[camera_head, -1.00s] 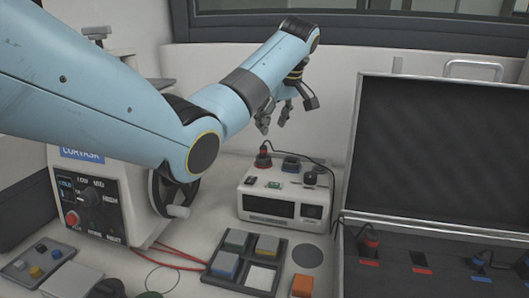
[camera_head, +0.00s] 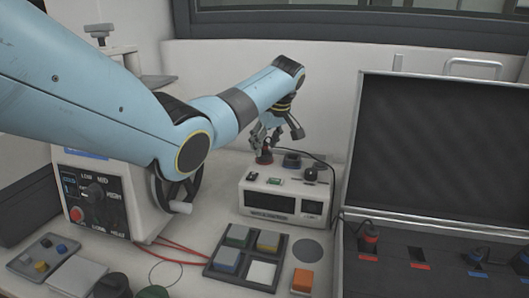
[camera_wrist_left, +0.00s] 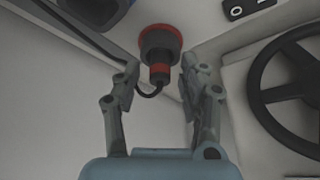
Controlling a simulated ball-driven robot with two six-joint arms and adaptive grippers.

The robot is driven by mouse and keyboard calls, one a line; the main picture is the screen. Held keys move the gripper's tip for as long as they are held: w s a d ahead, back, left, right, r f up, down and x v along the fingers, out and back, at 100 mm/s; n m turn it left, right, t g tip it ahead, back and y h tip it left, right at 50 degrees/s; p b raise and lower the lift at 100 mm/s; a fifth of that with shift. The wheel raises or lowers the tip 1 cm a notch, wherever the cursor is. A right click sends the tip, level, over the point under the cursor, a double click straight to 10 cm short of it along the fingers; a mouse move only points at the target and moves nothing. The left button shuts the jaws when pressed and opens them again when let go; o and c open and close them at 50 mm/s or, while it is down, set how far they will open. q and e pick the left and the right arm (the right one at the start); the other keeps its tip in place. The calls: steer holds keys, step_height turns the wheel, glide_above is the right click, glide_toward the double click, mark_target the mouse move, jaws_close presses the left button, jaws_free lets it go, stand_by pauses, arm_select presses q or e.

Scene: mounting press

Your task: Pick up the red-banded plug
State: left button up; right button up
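The red-banded plug (camera_head: 265,157) stands on top of the white box-shaped device, at its back left corner. In the left wrist view the plug (camera_wrist_left: 159,55) is dark with a red ring at its base and a red band near its cable end. My left gripper (camera_head: 266,143) is right above the plug. Its fingers (camera_wrist_left: 160,72) are open, one on each side of the plug's cable end, with gaps visible between them and the plug. The plug's lower part is partly hidden in the head view. My right gripper is not in view.
An open black case (camera_head: 440,150) stands to the right. The press (camera_head: 110,190) with its handwheel is to the left. A tray of coloured blocks (camera_head: 241,272) lies in front.

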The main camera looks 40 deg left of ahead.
arm_select(q)
jaws_close()
steer(key=shift+r, duration=0.1)
